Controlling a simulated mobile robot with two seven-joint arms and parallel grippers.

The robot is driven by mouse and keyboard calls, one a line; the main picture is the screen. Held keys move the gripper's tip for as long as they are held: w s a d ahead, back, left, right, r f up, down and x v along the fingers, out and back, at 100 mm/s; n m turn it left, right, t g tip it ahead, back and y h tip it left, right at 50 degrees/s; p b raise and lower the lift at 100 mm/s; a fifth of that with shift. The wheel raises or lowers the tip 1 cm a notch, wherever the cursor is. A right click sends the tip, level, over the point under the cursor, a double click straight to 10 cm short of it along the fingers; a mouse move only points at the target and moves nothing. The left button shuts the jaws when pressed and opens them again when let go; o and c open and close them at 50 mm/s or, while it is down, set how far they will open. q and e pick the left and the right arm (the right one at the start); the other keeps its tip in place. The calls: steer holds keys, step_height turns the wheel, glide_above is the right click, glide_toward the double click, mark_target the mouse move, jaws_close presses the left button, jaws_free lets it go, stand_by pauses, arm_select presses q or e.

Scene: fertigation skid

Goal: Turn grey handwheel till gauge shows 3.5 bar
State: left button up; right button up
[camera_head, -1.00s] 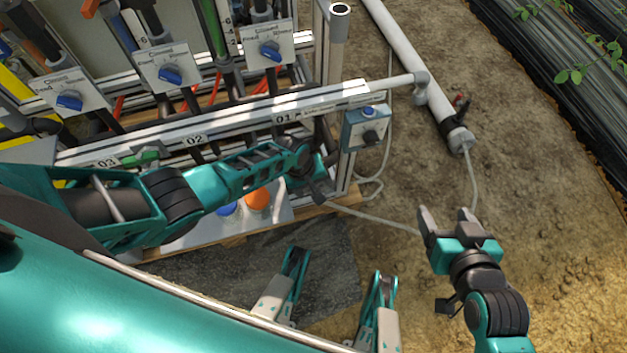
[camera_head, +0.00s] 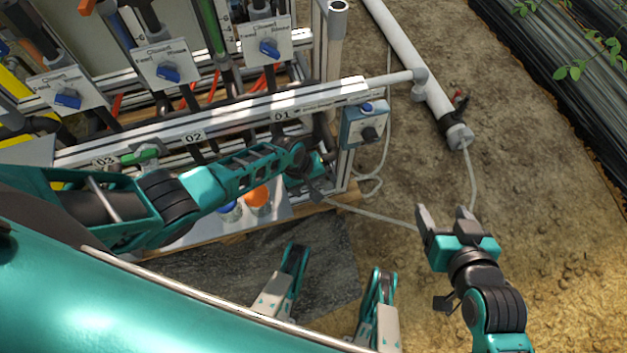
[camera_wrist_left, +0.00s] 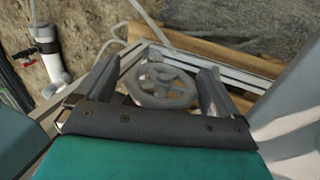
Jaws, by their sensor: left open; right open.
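The grey handwheel (camera_wrist_left: 162,86) shows in the left wrist view, between the two fingers of my left gripper (camera_wrist_left: 158,84). The fingers are open on either side of it, with a gap visible; I cannot tell whether either touches the rim. In the head view my left gripper (camera_head: 314,180) is at the right end of the skid frame, and the handwheel cannot be made out there. My right gripper (camera_head: 447,222) is open and empty above the soil at the lower right. I cannot make out a gauge in either view.
The skid's metal rail (camera_head: 230,120) carries labels 01, 02 and 03. Blue-knobbed valve plates (camera_head: 165,65) stand behind. A white pipe (camera_head: 410,70) and thin hose lie on the soil. Open soil is at right.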

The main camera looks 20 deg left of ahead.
arm_select(q)
steer(key=shift+a+r, duration=0.1)
steer(key=shift+a, duration=0.15)
steer(key=p+v, duration=0.7)
steer(key=p, duration=0.1)
steer(key=shift+s+d+r, duration=0.1)
steer(key=shift+r, duration=0.25)
steer(key=shift+d, duration=0.1)
